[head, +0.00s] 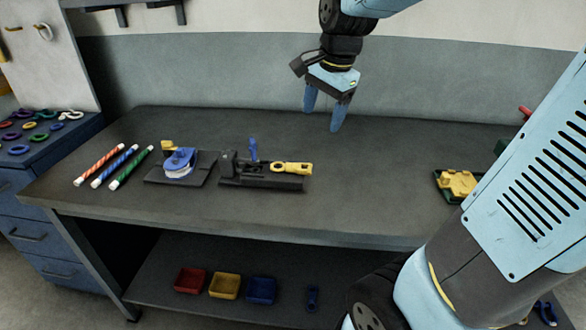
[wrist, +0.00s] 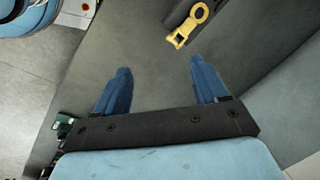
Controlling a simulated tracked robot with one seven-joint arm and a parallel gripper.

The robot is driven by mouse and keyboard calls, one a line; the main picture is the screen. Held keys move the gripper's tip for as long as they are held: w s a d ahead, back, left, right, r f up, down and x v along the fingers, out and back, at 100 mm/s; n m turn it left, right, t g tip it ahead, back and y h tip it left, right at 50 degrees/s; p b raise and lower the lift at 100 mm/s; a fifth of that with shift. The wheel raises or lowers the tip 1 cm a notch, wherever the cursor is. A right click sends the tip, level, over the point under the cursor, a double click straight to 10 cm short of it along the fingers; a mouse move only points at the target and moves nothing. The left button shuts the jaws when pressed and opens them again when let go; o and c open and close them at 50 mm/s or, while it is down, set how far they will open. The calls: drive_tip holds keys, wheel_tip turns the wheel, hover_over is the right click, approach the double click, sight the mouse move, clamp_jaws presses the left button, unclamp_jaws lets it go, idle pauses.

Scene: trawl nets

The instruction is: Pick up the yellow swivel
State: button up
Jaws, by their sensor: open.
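The yellow swivel (head: 291,168), with a ring at one end, lies on the right part of a black fixture (head: 262,184) on the bench. In the wrist view the swivel (wrist: 187,26) shows near the top edge, right of centre, beyond the fingertips. My gripper (head: 323,116) is open and empty, with its blue fingers pointing down above the back of the bench, behind and to the right of the swivel. In the wrist view my gripper (wrist: 162,68) has a wide gap between its fingers, with only bare bench beneath.
A blue handle (head: 253,149) stands up behind the fixture, close to the swivel. A netting-twine reel-like blue item (head: 180,161) and several striped rods (head: 122,166) lie to the left. A yellow block (head: 457,183) sits far right. The bench between fixture and block is clear.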

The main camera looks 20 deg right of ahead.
drive_tip(key=w+a+f+m+g+h, duration=0.1)
drive_tip(key=w+a+f+m+g, duration=0.1)
drive_tip(key=w+f+m, duration=0.7)
drive_tip(key=m, duration=0.2)
hover_over(299, 166)
wheel_tip(299, 166, down, 6)
drive_tip(key=shift+d+f, duration=0.15)
drive_tip(key=shift+a+f, duration=0.2)
drive_tip(key=shift+f, duration=2.8)
clamp_jaws()
